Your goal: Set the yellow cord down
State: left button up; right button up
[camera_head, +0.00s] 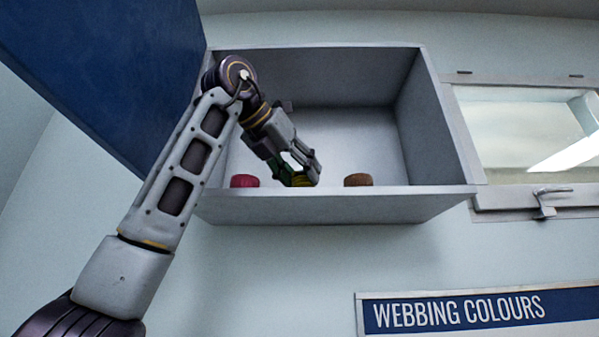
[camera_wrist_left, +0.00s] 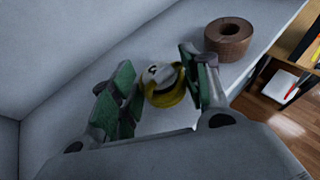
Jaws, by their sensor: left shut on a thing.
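The yellow cord (camera_head: 302,181) is a small coil low inside the open wall cabinet, partly hidden by my gripper and the cabinet's front lip. My left gripper (camera_head: 304,170) reaches down into the cabinet and is shut on it. In the left wrist view the yellow cord (camera_wrist_left: 165,98) lies between the green-padded fingers of my left gripper (camera_wrist_left: 155,80), with a grey patch at its middle. I cannot tell whether the cord touches the cabinet floor. My right gripper is not in view.
The grey cabinet (camera_head: 340,205) has a raised front lip. A red coil (camera_head: 244,181) stands left of the yellow cord, and a brown coil (camera_head: 358,180) right of it, with bare floor beyond. A blue door (camera_head: 110,70) hangs open at left. A window (camera_head: 530,140) is at right.

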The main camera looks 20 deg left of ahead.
pick_arm(q)
jog(key=shift+f+b, duration=0.5)
jog(key=shift+f, duration=0.1)
dwell(0.5)
jog(key=o, duration=1.2)
jog(key=shift+r, duration=0.2)
jog(key=shift+r+p, duration=0.55)
jog(key=shift+p, duration=0.1)
jog(key=shift+r, duration=0.6)
jog(key=shift+d+r, duration=0.1)
jog(key=shift+r, duration=2.35)
